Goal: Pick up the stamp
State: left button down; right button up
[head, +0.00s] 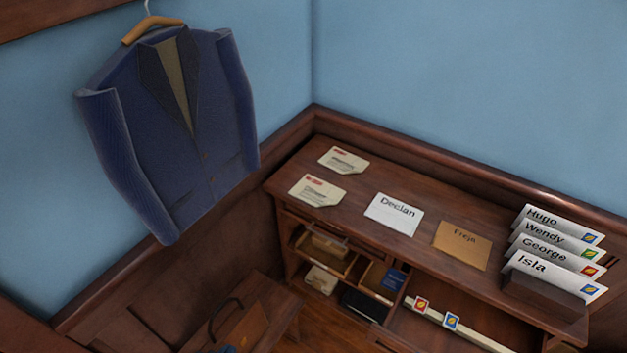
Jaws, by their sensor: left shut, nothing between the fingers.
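Two small loose-looking stamps show in the head view at the desk's lower front. A red stamp (421,305) and a blue stamp (452,321) sit on a pale strip (475,336) in the open compartment below the desk top. Each has a yellow mark. I cannot tell which one the task means. Stamps also show on the upright envelopes, such as the Isla envelope (545,269). I can make out neither of my grippers in this view.
A white Declan envelope (394,214) and a brown Freja envelope (462,245) lie flat on the desk top (352,226). Two printed papers lie at its left. A dark holder (545,297) carries several envelopes. Cubbyholes hold small items. A blue jacket (180,130) hangs at left.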

aim_at(451, 320)
jog(key=z, duration=1.2)
jog(key=u, duration=1.3)
jog(key=z, duration=1.3)
jog(key=i+l+u, duration=0.1)
jog(key=l, duration=0.15)
jog(key=l+u, duration=0.1)
jog(key=i+l, duration=0.05)
jog(key=l, duration=0.05)
